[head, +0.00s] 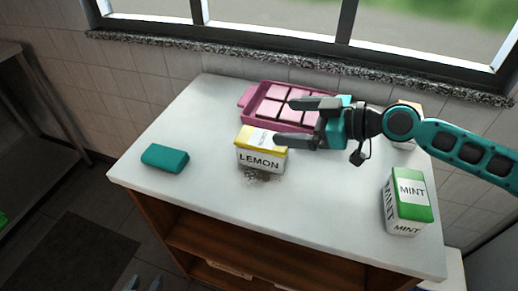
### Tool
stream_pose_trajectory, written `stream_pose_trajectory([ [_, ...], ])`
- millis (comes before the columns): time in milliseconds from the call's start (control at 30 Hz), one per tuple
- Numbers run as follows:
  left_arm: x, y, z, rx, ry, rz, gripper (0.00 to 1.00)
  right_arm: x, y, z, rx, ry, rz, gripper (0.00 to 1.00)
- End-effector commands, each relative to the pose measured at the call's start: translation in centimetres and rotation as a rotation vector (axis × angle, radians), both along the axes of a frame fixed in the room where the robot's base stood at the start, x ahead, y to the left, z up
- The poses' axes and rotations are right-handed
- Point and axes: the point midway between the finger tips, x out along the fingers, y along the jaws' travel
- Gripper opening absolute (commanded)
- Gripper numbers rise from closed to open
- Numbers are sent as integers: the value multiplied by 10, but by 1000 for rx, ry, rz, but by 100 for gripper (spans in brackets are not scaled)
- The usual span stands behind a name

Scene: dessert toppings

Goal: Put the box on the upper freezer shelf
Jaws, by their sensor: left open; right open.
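A yellow and white lemon box (262,161) stands on the white counter, left of centre. A green and white mint box (405,207) stands at the counter's right side. My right gripper (285,121) reaches in from the right with its fingers open and pointing left. Its nearer fingertip overlaps the lemon box's top right corner in the picture; I cannot tell whether they touch. Nothing shows between the fingers as held. My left gripper (147,283) shows only as fingertips at the bottom edge. No freezer shelf is in view.
A pink tray (247,97) with pink blocks lies behind the lemon box, partly under my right gripper. A teal block (165,158) lies at the left. Another box (408,106) is mostly hidden behind my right arm. The counter's front middle is clear.

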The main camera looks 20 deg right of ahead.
Motion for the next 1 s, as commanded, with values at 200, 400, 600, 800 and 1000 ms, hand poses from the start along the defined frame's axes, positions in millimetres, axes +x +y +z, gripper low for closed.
stream_pose_trajectory([
  [200, 0, 0, 1, 0, -1, 0, 43, -22, 5, -11, 52, 145, 51, 94],
  [400, 1, 0, 7, 0, -3, 1, 43, -16, 17, -16, 60, 156, 55, 94],
  [600, 2, 0, 14, 0, -3, 1, 43, -5, 32, -28, 60, 156, 54, 94],
  [800, 2, 0, 21, 0, -3, 1, 43, 9, 52, -43, 60, 155, 55, 94],
  [1000, 2, 1, 22, 0, -3, 2, 43, 14, 60, -49, 57, 154, 54, 94],
])
